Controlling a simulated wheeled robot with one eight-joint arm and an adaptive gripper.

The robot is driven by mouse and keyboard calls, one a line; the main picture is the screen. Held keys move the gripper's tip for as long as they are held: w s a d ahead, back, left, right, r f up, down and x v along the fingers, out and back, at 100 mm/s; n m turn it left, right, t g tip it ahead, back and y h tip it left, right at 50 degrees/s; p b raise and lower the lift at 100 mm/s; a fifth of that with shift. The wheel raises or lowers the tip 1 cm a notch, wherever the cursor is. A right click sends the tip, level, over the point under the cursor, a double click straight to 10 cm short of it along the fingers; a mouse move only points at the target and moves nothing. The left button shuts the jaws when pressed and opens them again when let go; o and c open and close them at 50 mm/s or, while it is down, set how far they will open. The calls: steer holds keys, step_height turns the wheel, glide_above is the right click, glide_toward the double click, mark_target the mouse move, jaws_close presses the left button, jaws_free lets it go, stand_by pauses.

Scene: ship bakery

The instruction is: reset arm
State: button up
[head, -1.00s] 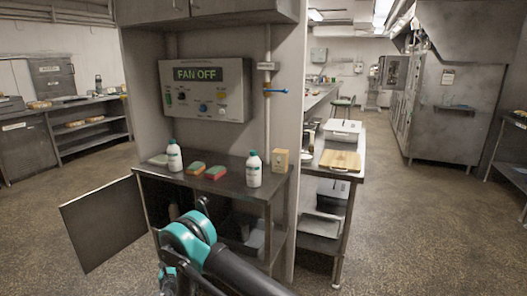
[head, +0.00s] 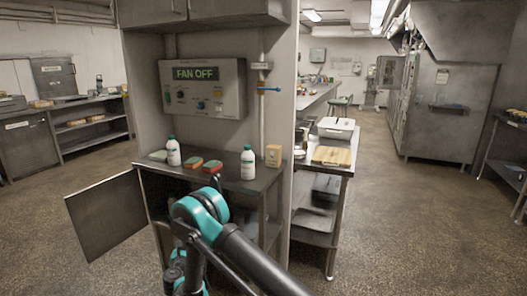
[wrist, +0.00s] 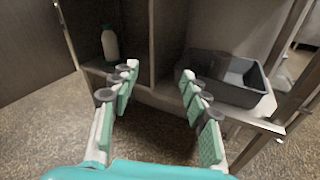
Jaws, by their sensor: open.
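My gripper (wrist: 160,76) is open and empty in the wrist view, its two padded fingers well apart. It points toward the open lower cabinet (wrist: 150,96) under the counter. A white bottle (wrist: 110,44) stands inside on the left, and a grey bin (wrist: 228,82) sits on the right; both are beyond the fingertips. In the head view my arm (head: 240,250) stands bent in front of the cabinet, and the gripper's fingers cannot be made out there.
The cabinet door (head: 107,216) hangs open at the left. Two white bottles (head: 173,152) (head: 248,163), sponges (head: 212,166) and a small box (head: 273,155) stand on the counter (head: 232,182). A panel (head: 203,88) reading "FAN OFF" is above. Floor at right is clear.

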steer(key=w+d+r+m+g+h, duration=0.25)
steer(key=d+r+m, duration=0.2)
steer(key=d, duration=0.45)
steer(key=w+d+r+m+g+h, duration=0.1)
steer(key=w+d+r+m, duration=0.3)
steer(key=d, duration=0.5)
steer(key=s+d+r+m+g, duration=0.1)
steer(key=s+d+r+m, duration=0.2)
steer(key=d, duration=0.4)
steer(key=s+d+r+m+g+h, duration=0.1)
steer(key=s+d+r+m+g, duration=0.15)
steer(key=d, duration=0.35)
steer(key=s+d+r+m+g, duration=0.1)
steer(key=s+d+r+m, duration=0.1)
steer(key=d+m, duration=0.35)
steer(key=s+d+r+m+g+y, duration=0.1)
steer(key=s+d+r+m+g, duration=0.15)
steer(key=s+d+m, duration=0.85)
steer(key=s+d+f+m+g+y, duration=0.1)
steer(key=s+d+f+m, duration=0.1)
steer(key=s, duration=0.8)
steer(key=s+d+f+m+g+y, duration=0.1)
steer(key=s+d+m, duration=0.1)
steer(key=s, duration=0.9)
steer(key=shift+d+f+y, duration=0.35)
steer(key=shift+d+f, duration=0.05)
